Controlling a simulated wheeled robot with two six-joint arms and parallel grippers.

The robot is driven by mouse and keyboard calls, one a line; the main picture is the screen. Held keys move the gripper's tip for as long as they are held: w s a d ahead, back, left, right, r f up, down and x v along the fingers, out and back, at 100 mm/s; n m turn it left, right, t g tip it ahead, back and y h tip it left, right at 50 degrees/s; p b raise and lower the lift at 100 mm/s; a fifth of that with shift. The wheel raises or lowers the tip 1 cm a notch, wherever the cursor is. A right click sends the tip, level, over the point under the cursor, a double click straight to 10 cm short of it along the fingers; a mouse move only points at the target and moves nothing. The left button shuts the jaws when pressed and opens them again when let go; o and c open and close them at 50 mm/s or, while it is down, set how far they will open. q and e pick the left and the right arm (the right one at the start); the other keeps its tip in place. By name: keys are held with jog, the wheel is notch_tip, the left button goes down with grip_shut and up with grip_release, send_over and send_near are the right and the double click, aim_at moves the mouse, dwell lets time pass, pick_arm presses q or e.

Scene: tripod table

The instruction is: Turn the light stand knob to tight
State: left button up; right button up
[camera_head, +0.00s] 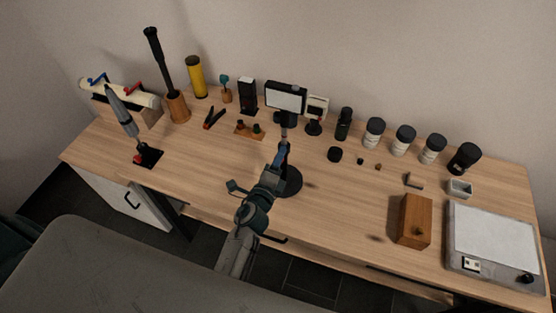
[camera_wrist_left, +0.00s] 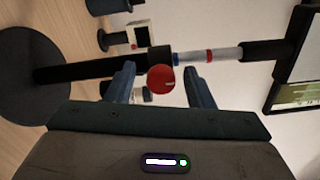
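The light stand has a round black base (camera_head: 290,187), a thin upright pole and a lit panel (camera_head: 286,96) on top. In the left wrist view its pole (camera_wrist_left: 95,68) runs sideways, with the base (camera_wrist_left: 30,75) at left and the panel (camera_wrist_left: 298,65) at right. A round red knob (camera_wrist_left: 161,79) sits on the pole at a collar. My left gripper (camera_head: 282,154) is at the pole; in the wrist view its two blue fingers are open, one on either side of the knob, with gaps visible. The knob is not discernible in the head view. My right gripper is out of view.
Behind the stand are a small white device (camera_head: 317,106), a black box (camera_head: 247,94) and several jars (camera_head: 374,133). A wooden block (camera_head: 414,220) and a grey flat device (camera_head: 492,243) stand at right. The table front left of the stand is mostly clear.

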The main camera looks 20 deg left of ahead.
pick_arm(q)
jog(key=s+b, duration=0.2)
jog(key=s, duration=0.8)
jog(key=shift+s+a, duration=0.2)
jog(key=shift+s, duration=0.2)
